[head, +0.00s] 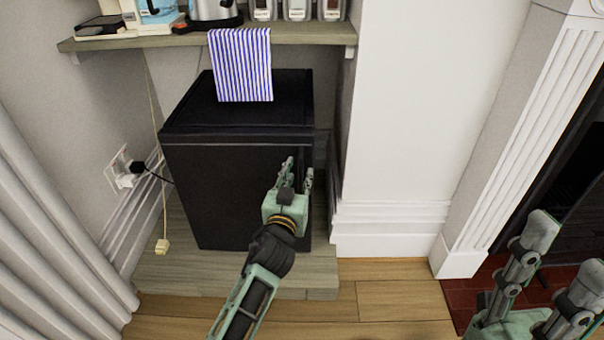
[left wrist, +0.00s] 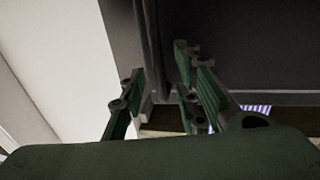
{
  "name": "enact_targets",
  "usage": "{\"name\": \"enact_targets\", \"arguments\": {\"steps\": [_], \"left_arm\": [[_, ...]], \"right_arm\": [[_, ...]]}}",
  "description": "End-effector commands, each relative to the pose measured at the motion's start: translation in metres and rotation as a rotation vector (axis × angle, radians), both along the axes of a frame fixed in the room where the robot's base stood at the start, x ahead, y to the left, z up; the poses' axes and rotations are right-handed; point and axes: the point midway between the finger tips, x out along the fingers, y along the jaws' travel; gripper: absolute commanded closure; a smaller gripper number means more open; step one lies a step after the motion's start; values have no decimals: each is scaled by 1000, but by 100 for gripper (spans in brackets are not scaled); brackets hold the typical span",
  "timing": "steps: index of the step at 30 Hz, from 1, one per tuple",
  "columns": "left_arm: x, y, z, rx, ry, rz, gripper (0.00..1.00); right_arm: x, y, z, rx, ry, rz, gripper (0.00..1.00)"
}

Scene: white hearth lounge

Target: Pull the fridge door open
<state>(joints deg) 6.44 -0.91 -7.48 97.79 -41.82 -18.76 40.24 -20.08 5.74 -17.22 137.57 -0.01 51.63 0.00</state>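The small black fridge (head: 232,190) stands on a low wooden plinth under a shelf. Its door faces me and looks shut. In the left wrist view the dark door face (left wrist: 260,50) fills the upper right, with the fridge's vertical side edge near the middle. My left gripper (head: 299,172) is in front of the door's right edge. Its fingers (left wrist: 160,80) are apart, one on each side of that edge in the wrist view; I cannot tell whether they touch it. My right gripper (head: 568,256) is at the lower right, fingers apart and empty, away from the fridge.
A striped towel (head: 242,65) hangs from the shelf (head: 300,33) over the fridge top. A plugged cable (head: 157,176) runs to the fridge's left side. A white wall (head: 400,110) stands close on the right, then a fireplace surround (head: 525,130). Wooden floor (head: 400,300) lies clear in front.

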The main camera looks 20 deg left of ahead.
Motion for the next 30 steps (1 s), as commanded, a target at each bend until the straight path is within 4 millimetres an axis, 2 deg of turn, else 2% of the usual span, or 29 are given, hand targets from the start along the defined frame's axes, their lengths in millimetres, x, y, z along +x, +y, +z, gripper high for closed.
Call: {"name": "enact_targets", "arguments": {"steps": [3,6,15,25,30], "left_arm": [[16,1,-2,3,-1,-2,71],[23,2,-1,2,1,-1,71],[26,2,-1,1,1,-1,71],[25,1,-1,1,1,-2,99],[25,1,-1,2,1,-3,100]], "right_arm": [[0,0,-6,0,1,0,60],[0,0,-8,0,1,0,60],[0,0,-8,-1,2,0,60],[1,0,-8,-1,2,0,60],[1,0,-8,-1,2,0,60]]}}
